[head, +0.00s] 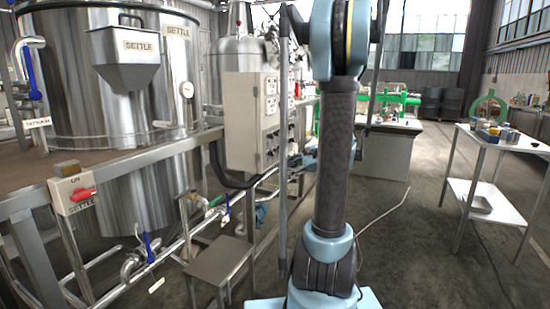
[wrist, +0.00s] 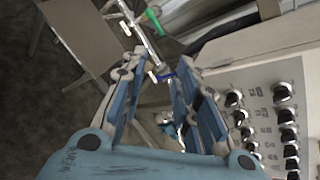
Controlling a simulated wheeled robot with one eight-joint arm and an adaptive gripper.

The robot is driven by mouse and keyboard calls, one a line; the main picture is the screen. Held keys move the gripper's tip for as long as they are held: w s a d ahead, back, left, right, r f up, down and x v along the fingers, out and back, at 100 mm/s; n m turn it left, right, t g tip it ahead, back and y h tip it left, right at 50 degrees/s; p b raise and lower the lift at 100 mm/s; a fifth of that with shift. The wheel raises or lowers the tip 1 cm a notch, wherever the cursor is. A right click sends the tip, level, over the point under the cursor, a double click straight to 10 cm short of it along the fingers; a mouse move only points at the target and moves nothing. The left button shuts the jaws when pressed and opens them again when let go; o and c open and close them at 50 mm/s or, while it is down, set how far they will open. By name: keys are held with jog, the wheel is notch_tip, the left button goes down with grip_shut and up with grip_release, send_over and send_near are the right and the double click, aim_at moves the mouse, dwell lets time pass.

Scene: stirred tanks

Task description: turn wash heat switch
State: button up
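A pale control panel (wrist: 262,78) with two rows of black rotary knobs is at the right of the wrist view. One knob (wrist: 283,91) sits at the upper end of the right row. The labels beside the knobs are too small to read, so I cannot tell which one is wash heat. In the head view the panel's cabinet (head: 240,122) stands left of my arm, its knob face seen edge-on. My gripper (wrist: 161,62) has its blue fingers spread, with nothing between them, left of the knobs and apart from them. In the head view my arm largely hides it.
A steel SETTLE tank (head: 150,100) stands at the left, with a red switch box (head: 75,192) on the rail before it. A small metal stand (head: 218,258) and pipes are below the cabinet. A white table (head: 500,138) stands right, with open floor between.

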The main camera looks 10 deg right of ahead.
jog(key=w+d+m+t+y, duration=0.2)
jog(key=w+d+m, duration=0.1)
jog(key=w+d, duration=0.3)
jog(key=m+t+y, duration=0.2)
jog(key=m, duration=0.1)
send_near(271, 154)
jog(key=x, duration=0.8)
jog(key=shift+w, duration=0.25)
jog(key=shift+d, duration=0.15)
grip_shut()
